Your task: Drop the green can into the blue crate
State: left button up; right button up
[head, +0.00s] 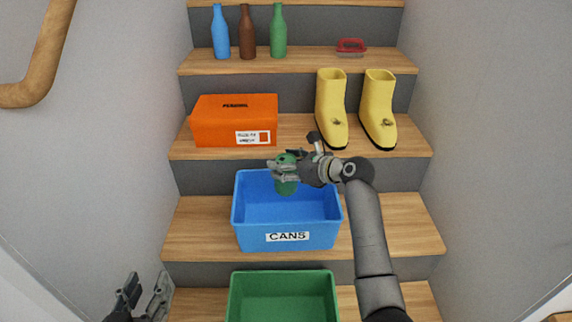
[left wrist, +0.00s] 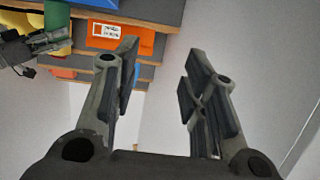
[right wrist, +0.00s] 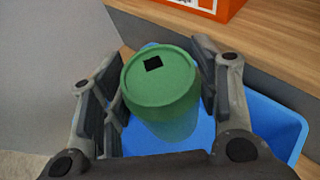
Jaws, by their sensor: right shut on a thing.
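The green can (head: 286,186) is between the fingers of my right gripper (head: 285,171), over the blue crate (head: 288,236) labelled CANS. In the right wrist view, the can (right wrist: 163,90) stands upright with its top showing, and both fingers of the gripper (right wrist: 160,95) are around it. The crate (right wrist: 275,125) shows below and behind the can in that view. I see no other can in the crate. My left gripper (head: 145,298) is at the lower left in the head view. In the left wrist view the gripper (left wrist: 165,70) is open and empty.
A green crate (head: 283,275) stands on the step below. An orange box (head: 225,122) and yellow boots (head: 332,105) (head: 377,105) stand on the step above. Three bottles (head: 247,35) and a red-lidded container (head: 351,46) are higher up. Walls flank the stairs, with a wooden handrail (head: 45,55) at left.

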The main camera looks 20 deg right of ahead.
jog(key=shift+f, duration=0.15)
pick_arm(q)
jog(key=shift+w+d+r+t, duration=0.2)
jog(key=shift+r+t, duration=0.1)
jog(key=shift+r, duration=0.2)
pick_arm(e)
jog(key=shift+f, duration=0.9)
jog(key=o, duration=0.8)
jog(key=v, duration=1.2)
